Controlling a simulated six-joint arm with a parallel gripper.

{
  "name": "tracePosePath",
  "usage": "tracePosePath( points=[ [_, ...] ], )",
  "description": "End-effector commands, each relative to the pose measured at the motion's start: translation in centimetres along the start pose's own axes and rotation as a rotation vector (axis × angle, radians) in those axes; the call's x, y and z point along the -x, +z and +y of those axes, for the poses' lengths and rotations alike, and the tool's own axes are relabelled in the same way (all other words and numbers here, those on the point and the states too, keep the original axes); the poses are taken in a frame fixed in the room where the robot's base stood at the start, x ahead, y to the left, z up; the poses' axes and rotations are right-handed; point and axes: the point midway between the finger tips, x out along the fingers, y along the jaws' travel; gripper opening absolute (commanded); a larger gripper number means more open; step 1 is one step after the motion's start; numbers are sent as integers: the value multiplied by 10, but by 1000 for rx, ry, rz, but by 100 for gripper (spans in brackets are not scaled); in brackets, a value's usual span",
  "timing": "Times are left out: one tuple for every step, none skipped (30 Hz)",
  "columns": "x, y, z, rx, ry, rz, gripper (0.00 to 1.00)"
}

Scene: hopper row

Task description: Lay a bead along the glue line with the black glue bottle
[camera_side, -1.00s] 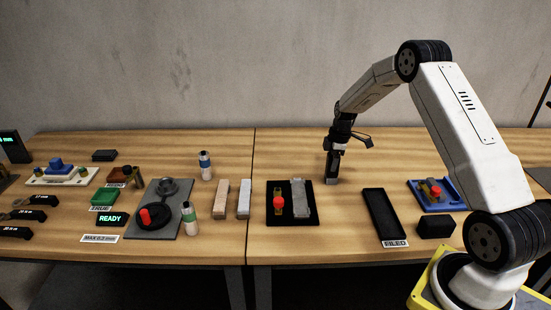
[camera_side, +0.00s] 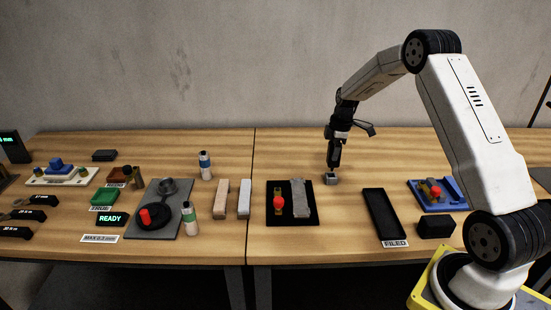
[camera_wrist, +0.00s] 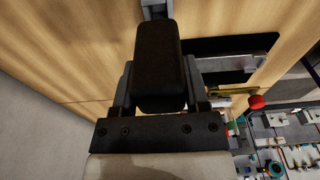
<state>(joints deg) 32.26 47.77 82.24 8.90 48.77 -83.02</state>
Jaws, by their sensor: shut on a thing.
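My gripper (camera_side: 334,158) is upright over the middle of the right half of the bench. In the wrist view its jaws are shut on a black round-edged object (camera_wrist: 158,62). I cannot tell from its shape whether this is the black glue bottle. A small grey block (camera_side: 331,179) with a dark top stands on the bench directly below; a grey part (camera_wrist: 152,8) shows just beyond the held object. I cannot make out a glue line. Two white bottles stand to the left, one with a blue band (camera_side: 205,166) and one with a green band (camera_side: 190,219).
A black tray with a grey bar (camera_side: 311,215) and a red knob lies left of my gripper. An empty black tray (camera_side: 383,216) labelled FILED and a blue fixture (camera_side: 452,205) lie to the right. The bench behind my gripper is clear.

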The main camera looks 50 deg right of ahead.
Motion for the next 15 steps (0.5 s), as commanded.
tracePosePath(
  points=[
    [4, 0, 0, 0, 1, 0, 0],
    [5, -1, 0, 0, 1, 0, 0],
    [8, -1, 0, 0, 1, 0, 0],
    [9, -1, 0, 0, 1, 0, 0],
    [11, -1, 0, 0, 1, 0, 0],
    [13, -2, 0, 0, 2, 0, 0],
    [14, -2, 0, 0, 2, 0, 0],
    [16, -2, 0, 0, 2, 0, 0],
    [18, -2, 0, 0, 2, 0, 0],
    [18, -2, 0, 0, 1, 0, 0],
    [19, -2, 0, 0, 1, 0, 0],
    [20, -2, 0, 0, 1, 0, 0],
    [20, -2, 0, 0, 0, 0, 0],
    [20, -2, 0, 0, 0, 0, 0],
    [20, -2, 0, 0, 0, 0, 0]
  ],
)
